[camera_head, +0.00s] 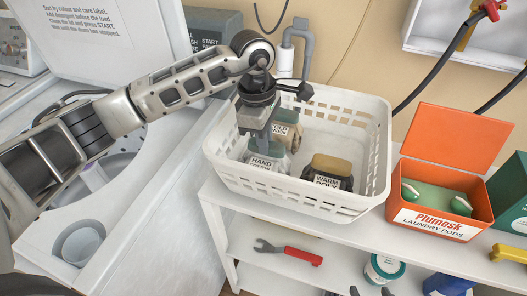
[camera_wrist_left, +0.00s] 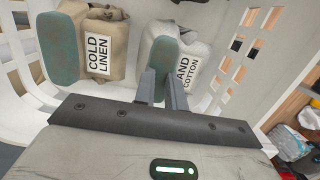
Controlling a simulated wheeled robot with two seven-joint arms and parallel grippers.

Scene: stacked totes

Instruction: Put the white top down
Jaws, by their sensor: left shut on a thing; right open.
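A white bundle labelled HAND COTTON (camera_head: 265,163) with a green pad is at the left inside the white basket (camera_head: 290,196). It also shows in the left wrist view (camera_wrist_left: 204,52), partly hidden by my fingers. My left gripper (camera_head: 260,142) reaches down into the basket from above and is shut on this white bundle. In the left wrist view the fingers (camera_wrist_left: 165,82) are close together at the green pad. I cannot tell whether the bundle touches the basket floor. My right gripper is not in view.
The basket also holds a beige COLD LINEN bundle (camera_head: 285,130) and a dark WARM POLY bundle (camera_head: 330,172). It stands on a white shelf unit. An open red laundry pods box (camera_head: 437,222) stands to its right. The open washer (camera_head: 120,200) is at the left. The basket's right part has bare floor.

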